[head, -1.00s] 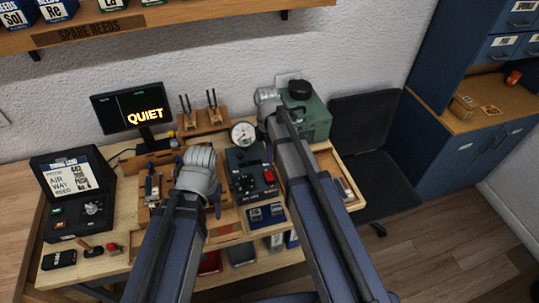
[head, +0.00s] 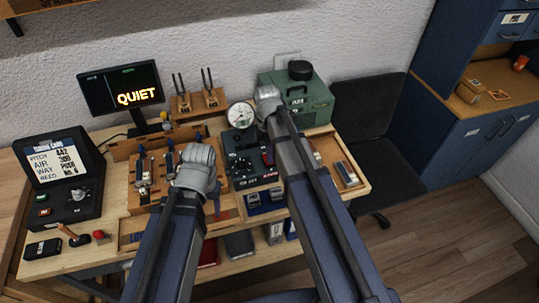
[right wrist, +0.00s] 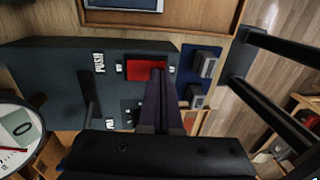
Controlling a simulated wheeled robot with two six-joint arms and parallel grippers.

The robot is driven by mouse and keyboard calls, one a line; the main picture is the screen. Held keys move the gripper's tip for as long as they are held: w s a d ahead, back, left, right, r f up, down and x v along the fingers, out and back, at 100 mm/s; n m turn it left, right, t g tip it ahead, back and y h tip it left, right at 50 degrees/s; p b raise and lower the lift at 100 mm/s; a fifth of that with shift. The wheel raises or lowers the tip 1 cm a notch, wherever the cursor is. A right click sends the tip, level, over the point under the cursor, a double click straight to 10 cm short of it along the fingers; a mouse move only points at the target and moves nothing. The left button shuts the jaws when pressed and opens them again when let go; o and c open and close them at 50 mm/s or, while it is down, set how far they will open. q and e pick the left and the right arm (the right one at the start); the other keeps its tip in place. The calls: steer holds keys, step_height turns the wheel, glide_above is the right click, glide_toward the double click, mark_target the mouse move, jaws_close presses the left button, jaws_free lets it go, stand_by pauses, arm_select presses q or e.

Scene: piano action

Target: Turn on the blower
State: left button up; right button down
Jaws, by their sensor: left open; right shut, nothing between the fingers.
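A dark control box (head: 240,170) with knobs and a round dial gauge (head: 241,115) stands mid-bench. Its red rocker switch (right wrist: 140,70) shows in the right wrist view, with small white marks on both sides and a PUSH label to the left. My right gripper (right wrist: 158,72) is shut and empty, its dark fingertips overlapping the red switch; I cannot tell whether they touch it. In the head view my right gripper (head: 268,155) largely covers the switch. My left gripper (head: 215,205) is open, left of the control box above the wooden tray. A monitor (head: 120,96) reads QUIET.
A green case (head: 312,112) with a black cap stands behind the control box. A dark card box (head: 60,180) is at the left. A wooden rack (head: 150,150) holds tools near my left gripper. An open drawer (head: 355,185) and black chair (head: 368,125) are at the right.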

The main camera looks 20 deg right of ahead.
steer(key=shift+s+f+t+b, duration=0.3)
steer(key=shift+f, duration=0.05)
steer(key=shift+w+r, duration=0.15)
steer(key=shift+w, duration=0.1)
steer(key=shift+w+r+p, duration=0.25)
steer(key=shift+w+p, duration=0.15)
steer(key=shift+w, duration=0.35)
